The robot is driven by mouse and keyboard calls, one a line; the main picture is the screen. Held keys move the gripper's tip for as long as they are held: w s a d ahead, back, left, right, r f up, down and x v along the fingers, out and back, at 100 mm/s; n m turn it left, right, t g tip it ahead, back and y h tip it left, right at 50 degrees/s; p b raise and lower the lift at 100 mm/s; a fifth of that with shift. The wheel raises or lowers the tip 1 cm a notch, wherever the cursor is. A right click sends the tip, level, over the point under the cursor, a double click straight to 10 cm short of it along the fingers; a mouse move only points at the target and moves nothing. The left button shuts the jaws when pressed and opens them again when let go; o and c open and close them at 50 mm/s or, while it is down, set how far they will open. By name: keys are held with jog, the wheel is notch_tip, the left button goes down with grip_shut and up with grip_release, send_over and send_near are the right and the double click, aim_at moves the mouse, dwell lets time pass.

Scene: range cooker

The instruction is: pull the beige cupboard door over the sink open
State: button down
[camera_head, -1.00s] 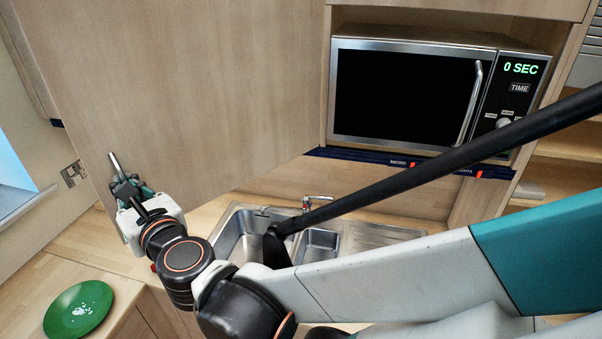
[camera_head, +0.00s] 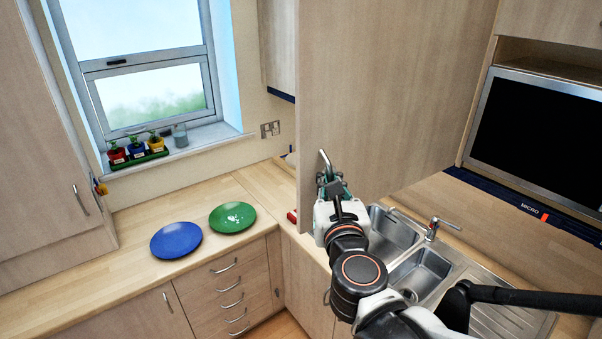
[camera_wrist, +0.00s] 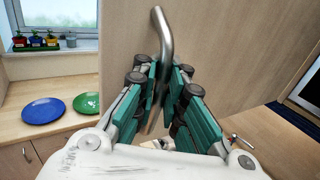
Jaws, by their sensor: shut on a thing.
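The beige cupboard door (camera_head: 385,85) stands swung out over the sink (camera_head: 397,245), its panel filling the upper middle of the head view. Its curved metal handle (camera_wrist: 163,45) is at the door's lower edge region and also shows in the head view (camera_head: 325,160). My gripper (camera_wrist: 161,88) is shut on the handle, with the green-sided fingers on either side of the bar. The handle's upper part sticks out above the fingers. The door panel (camera_wrist: 215,45) is right behind the fingers in the wrist view.
A microwave (camera_head: 542,132) sits in a shelf bay at the right. A blue plate (camera_head: 176,240) and a green plate (camera_head: 232,217) lie on the left counter. A tap (camera_head: 437,229) rises behind the sink. A window (camera_head: 145,70) and a tall cupboard (camera_head: 45,130) stand at the left.

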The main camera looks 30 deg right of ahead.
jog(key=shift+s, duration=0.2)
jog(key=c, duration=2)
grip_release()
jog(key=shift+o, duration=0.2)
jog(key=shift+a, duration=0.15)
